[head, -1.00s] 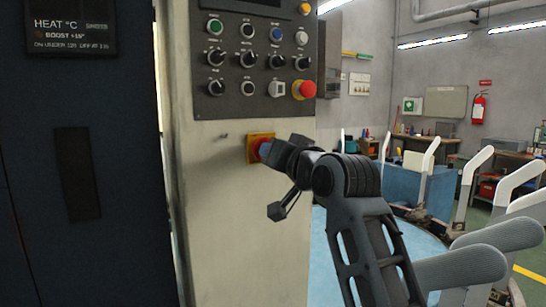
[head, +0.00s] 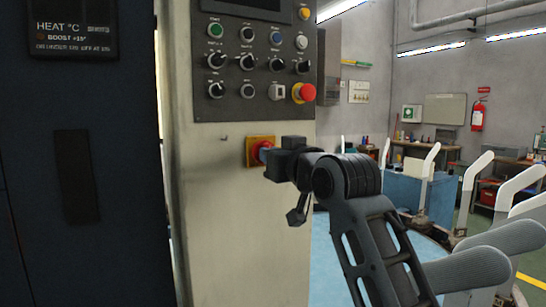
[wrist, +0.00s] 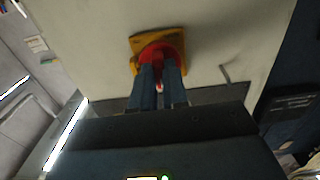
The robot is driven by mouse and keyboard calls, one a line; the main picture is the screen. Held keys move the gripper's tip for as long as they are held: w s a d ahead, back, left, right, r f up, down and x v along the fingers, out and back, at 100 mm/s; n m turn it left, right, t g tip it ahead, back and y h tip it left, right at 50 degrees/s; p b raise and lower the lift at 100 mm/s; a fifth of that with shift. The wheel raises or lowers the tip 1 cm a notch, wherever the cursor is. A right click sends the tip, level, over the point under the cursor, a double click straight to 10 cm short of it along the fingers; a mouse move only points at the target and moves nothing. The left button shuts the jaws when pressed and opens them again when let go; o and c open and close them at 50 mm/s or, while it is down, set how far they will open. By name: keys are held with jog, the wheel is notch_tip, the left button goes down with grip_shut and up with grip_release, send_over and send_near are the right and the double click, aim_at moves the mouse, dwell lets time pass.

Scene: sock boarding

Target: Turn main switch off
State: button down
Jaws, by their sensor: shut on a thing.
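The main switch (head: 254,153) is a red rotary knob on a yellow square plate. It sits on the pale cabinet front below the control panel. My gripper (head: 268,154) is at the switch, reaching in from the right in the head view. In the wrist view the two blue-grey fingers (wrist: 158,86) are shut on the red knob (wrist: 158,54), with the yellow plate (wrist: 140,42) behind it. The plate looks tilted in the wrist view and level in the head view. The fingers hide part of the knob, so its exact angle is hard to tell.
The dark control panel (head: 232,102) above carries several black knobs and a red mushroom button (head: 306,93) on yellow. A dark cabinet (head: 120,200) stands to the left. White sock boards (head: 475,175) stand around a light blue round table to the right.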

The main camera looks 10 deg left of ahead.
jog(key=shift+f, duration=0.1)
jog(key=c, duration=1.1)
grip_release()
jog(key=shift+c, duration=0.2)
jog(key=b+v, duration=0.1)
jog(key=v, duration=0.6)
jog(key=shift+s+d, duration=0.25)
jog(key=shift+s, duration=0.1)
